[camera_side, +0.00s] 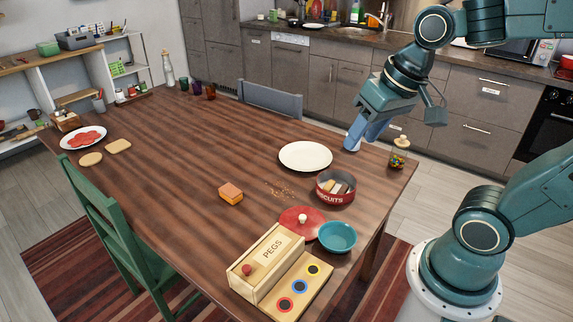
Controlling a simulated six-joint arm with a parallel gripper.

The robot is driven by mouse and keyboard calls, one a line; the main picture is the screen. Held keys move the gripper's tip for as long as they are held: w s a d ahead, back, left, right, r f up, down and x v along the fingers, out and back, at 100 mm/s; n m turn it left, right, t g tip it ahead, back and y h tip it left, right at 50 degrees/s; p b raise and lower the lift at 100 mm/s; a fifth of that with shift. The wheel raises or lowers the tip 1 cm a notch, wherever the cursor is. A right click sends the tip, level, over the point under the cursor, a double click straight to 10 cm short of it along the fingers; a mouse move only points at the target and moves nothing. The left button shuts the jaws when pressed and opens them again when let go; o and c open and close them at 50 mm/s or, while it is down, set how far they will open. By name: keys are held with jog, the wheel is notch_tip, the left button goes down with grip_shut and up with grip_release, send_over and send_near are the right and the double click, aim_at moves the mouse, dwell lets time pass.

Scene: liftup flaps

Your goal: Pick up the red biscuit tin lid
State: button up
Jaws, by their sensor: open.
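The red biscuit tin lid (291,219) lies on the wooden table, round with a pale knob in its middle. The teal bowl and the PEGS box overlap its near edges in this view; I cannot tell whether they touch it. The open red biscuit tin (335,198), marked BISCUITS, stands just behind and to the right of the lid with biscuits inside. My gripper (356,139) is open, with blue fingers pointing down near the table's far right edge. It is well behind the lid, apart from it. The gap between the fingers is hard to see.
The teal bowl (337,237) and wooden PEGS box (262,267) crowd the lid's near side. An orange sponge-like block (231,193) and crumbs (279,190) lie to its left. A white plate (306,156) and candy jar (399,153) stand behind. The table's left middle is clear.

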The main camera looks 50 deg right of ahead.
jog(key=w+d+f+m+g+y, duration=0.1)
jog(key=w+d+f+m+y, duration=0.1)
jog(key=w+d+f+m, duration=0.4)
jog(key=w+d+f+m+g+y, duration=0.2)
jog(key=w+d+f+m, duration=0.4)
jog(key=f+m, duration=0.5)
notch_tip(320, 180, down, 4)
jog(key=shift+w+f, duration=0.15)
jog(key=shift+w, duration=1)
jog(key=shift+a+y, duration=0.1)
jog(key=shift+y, duration=0.2)
send_over(303, 216)
jog(key=d, duration=0.3)
jog(key=shift+s+a+f, duration=0.1)
jog(key=shift+s+f, duration=0.1)
jog(key=shift+f, duration=1.8)
jog(key=shift+s+a+f, duration=0.1)
jog(key=shift+s+f, duration=0.1)
jog(key=shift+f, duration=1.75)
jog(key=shift+x, duration=2.6)
